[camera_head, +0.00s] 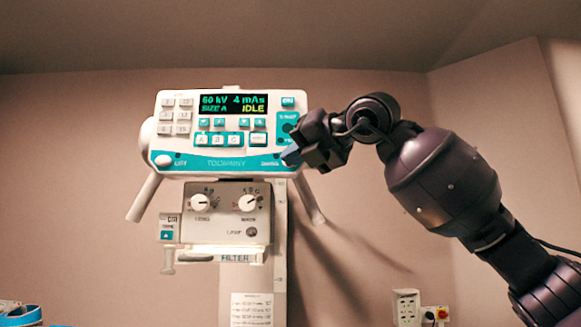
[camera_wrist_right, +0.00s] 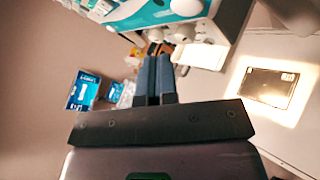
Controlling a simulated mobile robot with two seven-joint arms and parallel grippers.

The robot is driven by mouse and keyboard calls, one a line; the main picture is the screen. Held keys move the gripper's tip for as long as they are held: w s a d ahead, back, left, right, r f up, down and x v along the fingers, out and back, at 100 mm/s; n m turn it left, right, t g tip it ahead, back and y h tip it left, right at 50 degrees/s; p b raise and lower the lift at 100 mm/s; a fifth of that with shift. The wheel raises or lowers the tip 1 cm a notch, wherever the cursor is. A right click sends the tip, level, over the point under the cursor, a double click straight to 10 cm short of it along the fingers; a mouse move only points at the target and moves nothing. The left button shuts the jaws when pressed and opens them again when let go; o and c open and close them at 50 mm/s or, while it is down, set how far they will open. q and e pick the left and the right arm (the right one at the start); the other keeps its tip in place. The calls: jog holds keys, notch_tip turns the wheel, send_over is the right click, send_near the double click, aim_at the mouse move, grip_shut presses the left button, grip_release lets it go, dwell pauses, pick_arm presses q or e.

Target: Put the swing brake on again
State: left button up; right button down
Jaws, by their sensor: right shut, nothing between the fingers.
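The console (camera_head: 225,135) is a white and teal panel; its display reads 60 kV, 4 mAs, SIZE A, IDLE. A white knob (camera_head: 163,160) sits at its lower left by the word LIFT. My left gripper is out of view.
Below the console is a box with two dials (camera_head: 225,212) and a FILTER slot (camera_head: 235,257). White handles (camera_head: 143,197) slope down at both sides. A wall socket (camera_head: 406,306) is at lower right. A bright patch with a dark rectangle (camera_wrist_right: 267,85) shows in the right wrist view.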

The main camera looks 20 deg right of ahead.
jog(key=shift+s+a+b, duration=0.2)
jog(key=shift+s, duration=0.45)
jog(key=shift+s+a+b, duration=0.15)
jog(key=shift+s+b, duration=0.05)
jog(key=shift+s, duration=0.4)
jog(key=shift+f, duration=0.1)
